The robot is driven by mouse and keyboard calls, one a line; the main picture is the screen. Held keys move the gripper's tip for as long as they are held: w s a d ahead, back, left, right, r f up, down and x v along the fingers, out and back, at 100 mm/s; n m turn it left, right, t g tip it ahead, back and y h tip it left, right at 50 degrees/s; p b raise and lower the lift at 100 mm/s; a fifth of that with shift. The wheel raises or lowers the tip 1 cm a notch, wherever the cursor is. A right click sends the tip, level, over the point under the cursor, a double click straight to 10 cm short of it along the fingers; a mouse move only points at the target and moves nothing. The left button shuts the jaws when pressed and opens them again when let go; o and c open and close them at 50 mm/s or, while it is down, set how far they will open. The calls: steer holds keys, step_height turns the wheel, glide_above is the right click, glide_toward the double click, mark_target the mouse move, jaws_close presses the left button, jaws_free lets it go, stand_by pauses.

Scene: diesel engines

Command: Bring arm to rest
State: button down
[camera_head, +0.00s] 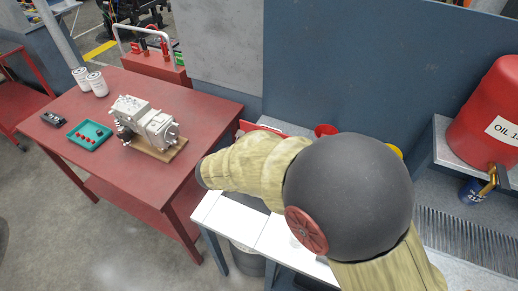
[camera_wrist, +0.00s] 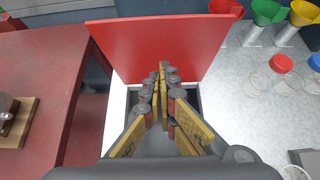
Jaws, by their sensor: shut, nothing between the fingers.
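My gripper (camera_wrist: 161,80) shows in the wrist view, with yellow fingers on dark joints. Its fingertips are together and hold nothing. It points toward an upright red panel (camera_wrist: 150,40), with a dark open space and a white surface below it. In the head view my arm reaches from the lower right toward the red table, over the white bench top (camera_head: 232,216). The gripper itself is hidden behind the arm there.
A red table (camera_head: 85,120) at left bears a pale engine part (camera_head: 145,122), a teal tray (camera_head: 90,134) and white canisters (camera_head: 96,84). A red oil drum (camera_head: 490,115) stands at right. Funnels (camera_wrist: 268,12) and a red cap (camera_wrist: 281,63) are right of the gripper.

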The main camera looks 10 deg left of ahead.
steer(key=p+v, duration=0.1)
steer(key=v, duration=0.5)
steer(key=shift+r, duration=0.3)
steer(key=s+d+f+m+g, duration=0.1)
steer(key=s+d+m+g, duration=0.6)
steer(key=s+d+m, duration=0.85)
steer(key=s+d+r+m+t+y+b, duration=0.1)
steer(key=s+d+r+m+y, duration=0.1)
steer(key=s+d+r+m, duration=0.2)
steer(key=s+d+r+m+t+y+b, duration=0.1)
steer(key=s+d+r+m, duration=0.3)
steer(key=d+r+m, duration=0.4)
steer(key=d+m, duration=0.1)
steer(key=m, duration=0.3)
steer(key=shift+y, duration=0.4)
